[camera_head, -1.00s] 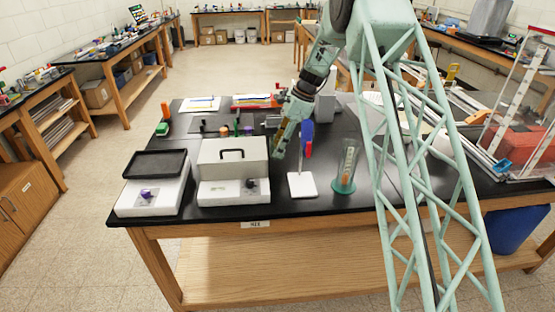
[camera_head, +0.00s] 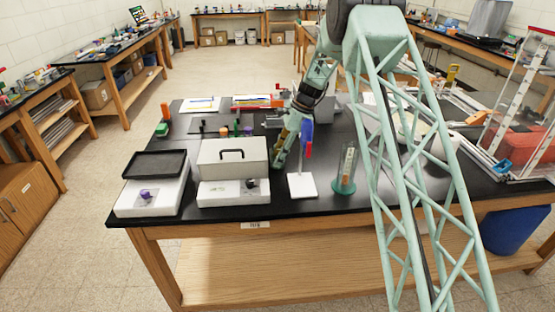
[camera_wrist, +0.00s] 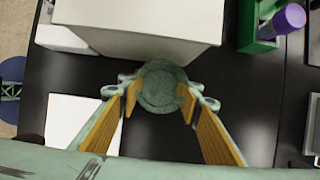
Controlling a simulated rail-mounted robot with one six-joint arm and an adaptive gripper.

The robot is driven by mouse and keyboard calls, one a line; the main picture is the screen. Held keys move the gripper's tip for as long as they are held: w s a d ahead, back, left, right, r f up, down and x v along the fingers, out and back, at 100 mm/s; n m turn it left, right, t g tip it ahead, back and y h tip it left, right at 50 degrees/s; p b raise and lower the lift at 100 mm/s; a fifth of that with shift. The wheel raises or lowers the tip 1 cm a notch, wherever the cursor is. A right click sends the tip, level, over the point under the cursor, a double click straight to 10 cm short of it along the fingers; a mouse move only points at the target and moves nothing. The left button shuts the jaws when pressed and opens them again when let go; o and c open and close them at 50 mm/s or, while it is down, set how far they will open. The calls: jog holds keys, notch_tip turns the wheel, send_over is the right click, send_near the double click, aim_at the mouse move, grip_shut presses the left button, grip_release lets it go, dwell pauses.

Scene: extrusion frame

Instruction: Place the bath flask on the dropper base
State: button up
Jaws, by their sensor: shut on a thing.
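My gripper (camera_wrist: 160,88) is shut on a round grey-green thing (camera_wrist: 160,85), seen from above in the wrist view. It may be the bath flask, but its sides are hidden. In the head view my gripper (camera_head: 277,160) points down at the black table, just right of the white lidded box, and what it holds cannot be made out. A white stand (camera_head: 302,187) with a blue and red upright piece is just right of it and may be the dropper base. Its white plate also shows at lower left in the wrist view (camera_wrist: 72,122).
The white box (camera_head: 232,160) stands close beside my gripper. A glass cylinder (camera_head: 347,168) on a green foot stands right of the stand. A green rack (camera_wrist: 257,25) with a purple-topped item is farther back. Bare black table (camera_wrist: 260,110) lies on the far side.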

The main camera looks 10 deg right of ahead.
jog(key=shift+f, duration=0.3)
jog(key=shift+f, duration=0.15)
jog(key=o, duration=0.9)
jog(key=shift+p+v, duration=0.6)
jog(key=shift+v, duration=5.55)
jog(key=shift+a, duration=0.1)
